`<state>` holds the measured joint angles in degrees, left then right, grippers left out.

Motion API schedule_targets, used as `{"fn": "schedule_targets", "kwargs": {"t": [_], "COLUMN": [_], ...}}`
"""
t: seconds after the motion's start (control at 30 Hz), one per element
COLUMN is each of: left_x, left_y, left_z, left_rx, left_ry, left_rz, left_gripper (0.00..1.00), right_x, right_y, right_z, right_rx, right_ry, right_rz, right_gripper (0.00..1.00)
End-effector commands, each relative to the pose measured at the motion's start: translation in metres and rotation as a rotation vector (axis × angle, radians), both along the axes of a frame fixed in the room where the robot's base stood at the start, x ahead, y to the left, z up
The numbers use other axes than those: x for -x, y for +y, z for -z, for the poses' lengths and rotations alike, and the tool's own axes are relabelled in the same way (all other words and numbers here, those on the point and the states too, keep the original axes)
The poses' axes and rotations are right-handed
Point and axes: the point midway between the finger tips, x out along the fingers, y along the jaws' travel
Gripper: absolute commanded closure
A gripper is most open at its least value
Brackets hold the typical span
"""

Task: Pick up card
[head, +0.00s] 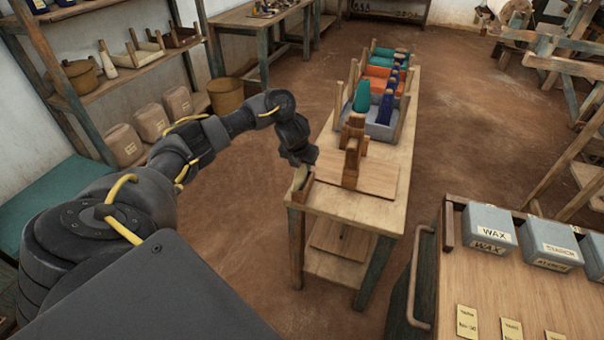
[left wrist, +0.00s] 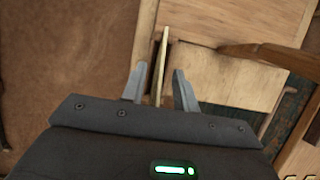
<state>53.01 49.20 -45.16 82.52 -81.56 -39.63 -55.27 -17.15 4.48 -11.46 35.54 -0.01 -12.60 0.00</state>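A thin pale card (head: 300,177) stands on edge in a small wooden holder at the near left end of the wooden table (head: 345,208). My left gripper (head: 304,160) is right over it, pointing down. In the left wrist view the card (left wrist: 161,62) shows edge-on as a narrow strip between my left gripper's two grey fingers (left wrist: 160,84). The fingers are apart, with a gap on each side of the card. Its lower part is hidden behind the gripper body. My right gripper is not in view.
A wooden block stand (head: 352,160) on a board stands beside the holder. A cart at right carries grey boxes marked wax and starch (head: 489,228) and several yellow labels (head: 467,322). Brown floor lies open between.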

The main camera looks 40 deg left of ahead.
Motion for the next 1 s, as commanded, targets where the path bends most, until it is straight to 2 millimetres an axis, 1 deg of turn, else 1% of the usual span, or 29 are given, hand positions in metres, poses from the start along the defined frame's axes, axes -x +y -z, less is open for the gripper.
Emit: {"fn": "schedule_targets", "kwargs": {"t": [0.03, 0.27, 0.57, 0.67, 0.77, 0.83, 0.9, 1.0], "left_x": [0.000, 0.000, 0.000, 0.000, -0.001, -0.001, -0.001, -0.001], "left_y": [0.000, 0.000, 0.000, 0.000, 0.000, 0.001, 0.001, 0.001], "left_z": [0.000, 0.000, 0.000, -0.004, -0.017, -0.031, -0.049, -0.068], "left_rx": [0.000, 0.000, 0.000, -0.001, -0.001, -0.002, -0.004, -0.002], "left_ry": [0.000, 0.000, 0.000, -0.001, -0.003, -0.004, -0.005, -0.004], "left_rz": [0.000, 0.000, 0.000, 0.001, 0.002, 0.002, 0.002, 0.002], "left_gripper": [0.70, 1.00, 1.00, 1.00, 1.00, 1.00, 1.00, 1.00], "right_x": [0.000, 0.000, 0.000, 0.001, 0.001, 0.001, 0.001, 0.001], "right_y": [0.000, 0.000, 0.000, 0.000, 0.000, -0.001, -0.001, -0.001], "right_z": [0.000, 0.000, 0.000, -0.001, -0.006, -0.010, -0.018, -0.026], "right_rx": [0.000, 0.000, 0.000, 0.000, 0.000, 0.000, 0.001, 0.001], "right_ry": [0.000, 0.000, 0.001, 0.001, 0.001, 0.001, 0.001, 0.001], "right_rz": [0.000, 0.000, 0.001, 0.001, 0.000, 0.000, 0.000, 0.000], "right_gripper": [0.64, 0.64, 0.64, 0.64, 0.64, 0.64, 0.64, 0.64]}}
